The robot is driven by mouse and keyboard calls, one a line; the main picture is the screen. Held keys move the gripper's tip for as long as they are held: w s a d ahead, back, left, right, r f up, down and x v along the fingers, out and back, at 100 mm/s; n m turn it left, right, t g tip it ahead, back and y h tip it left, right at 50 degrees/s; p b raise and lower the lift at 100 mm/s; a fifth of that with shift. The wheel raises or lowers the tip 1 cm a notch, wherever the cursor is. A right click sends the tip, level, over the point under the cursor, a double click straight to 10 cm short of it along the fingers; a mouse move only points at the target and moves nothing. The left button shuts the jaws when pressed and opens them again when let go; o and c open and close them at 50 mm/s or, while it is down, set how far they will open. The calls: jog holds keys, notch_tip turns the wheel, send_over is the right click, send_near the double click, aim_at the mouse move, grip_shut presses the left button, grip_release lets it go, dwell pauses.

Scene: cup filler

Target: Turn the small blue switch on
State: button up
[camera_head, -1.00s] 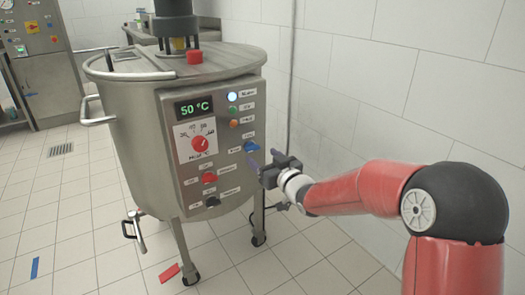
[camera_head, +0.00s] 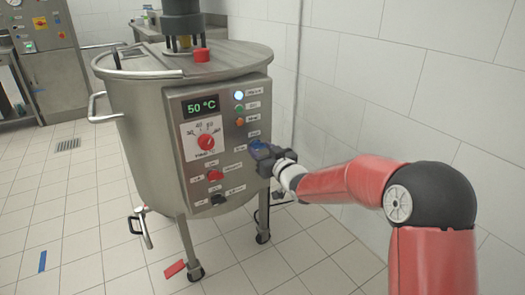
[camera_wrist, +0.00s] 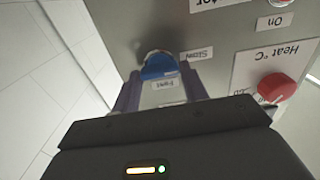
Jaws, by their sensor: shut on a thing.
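The small blue switch (camera_head: 257,147) is on the right side of the steel vat's control panel (camera_head: 228,168), below a column of lamps. My gripper (camera_head: 264,157) is at the switch and partly hides it in the head view. In the wrist view the blue switch (camera_wrist: 158,66) sits between the two purple fingers of my gripper (camera_wrist: 162,82), which are shut on it. Labels reading Slow (camera_wrist: 196,54) and Fast (camera_wrist: 166,84) lie near the switch. The exact angle of the switch is hard to tell.
A red dial (camera_head: 206,141) marked Heat, a red knob (camera_head: 215,175) and a black knob (camera_head: 218,198) are also on the panel. A display (camera_head: 202,105) reads 50 °C. A tiled wall (camera_head: 400,90) stands to the right. The floor (camera_head: 320,270) in front is mostly clear.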

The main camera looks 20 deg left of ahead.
jog(key=shift+m, duration=0.4)
jog(key=m, duration=0.3)
jog(key=shift+w+d+m+b, duration=0.1)
jog(key=shift+m+b, duration=0.2)
jog(key=shift+b, duration=0.05)
jog(key=m, duration=0.4)
jog(key=shift+f+m, duration=0.1)
jog(key=shift+m, duration=0.2)
jog(key=m, duration=0.4)
jog(key=shift+f+m+b, duration=0.1)
jog(key=shift+m+b, duration=0.45)
jog(key=shift+m, duration=1.95)
jog(key=o, duration=1)
